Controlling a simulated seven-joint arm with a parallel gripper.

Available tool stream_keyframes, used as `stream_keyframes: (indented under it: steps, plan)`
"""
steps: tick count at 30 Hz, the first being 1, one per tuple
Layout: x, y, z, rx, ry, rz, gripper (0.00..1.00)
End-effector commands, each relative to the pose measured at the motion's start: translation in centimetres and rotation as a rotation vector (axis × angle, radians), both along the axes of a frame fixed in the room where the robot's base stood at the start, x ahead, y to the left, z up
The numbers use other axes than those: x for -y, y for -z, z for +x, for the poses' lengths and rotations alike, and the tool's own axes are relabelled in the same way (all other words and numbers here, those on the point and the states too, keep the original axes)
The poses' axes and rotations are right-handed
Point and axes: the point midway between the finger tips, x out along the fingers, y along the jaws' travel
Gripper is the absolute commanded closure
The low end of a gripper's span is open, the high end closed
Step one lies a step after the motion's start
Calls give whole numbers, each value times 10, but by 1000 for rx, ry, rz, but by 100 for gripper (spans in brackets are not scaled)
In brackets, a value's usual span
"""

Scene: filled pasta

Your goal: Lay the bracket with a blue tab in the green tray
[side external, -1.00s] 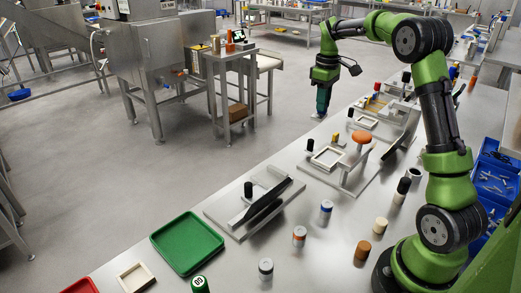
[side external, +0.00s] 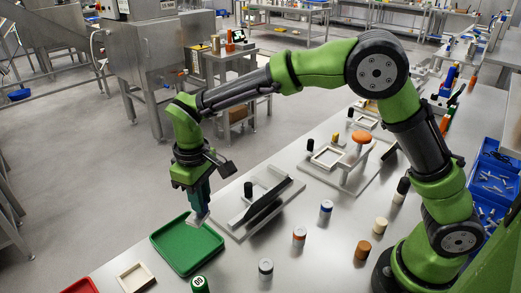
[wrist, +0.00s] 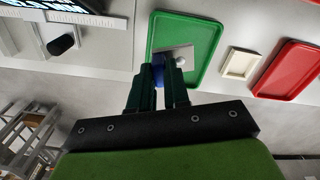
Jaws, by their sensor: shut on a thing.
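My gripper (side external: 198,205) is shut on the bracket (side external: 199,219), which shows as a small pale piece below the fingertips in the side external view. In the wrist view the bracket (wrist: 181,52) is a pale plate with a blue tab (wrist: 158,74) between the fingers. The green tray (side external: 186,257) lies on the table in the side external view. The bracket is held above the tray's far right part. In the wrist view the tray (wrist: 212,30) lies behind the bracket and looks empty apart from the part the bracket hides.
A cream square frame (side external: 135,276) and a red tray (side external: 80,287) lie left of the green tray. A fixture plate with a black bar (side external: 263,207) stands close on the right. Several small cylinders, one with an orange band (side external: 299,237), stand along the table.

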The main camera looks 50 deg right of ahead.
Motion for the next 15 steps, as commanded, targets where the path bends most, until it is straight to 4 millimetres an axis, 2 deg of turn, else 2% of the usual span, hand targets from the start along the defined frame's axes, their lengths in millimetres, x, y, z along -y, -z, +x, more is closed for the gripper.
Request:
stream_keyframes:
  steps: [1, 3, 9, 15]
  plan:
    - [-14, 4, -7, -2, 27, -2, 100]
    - [-23, 8, -12, -1, 88, -1, 100]
    - [-25, 13, -10, 0, 269, 0, 100]
    - [-25, 12, -8, 1, 344, 0, 100]
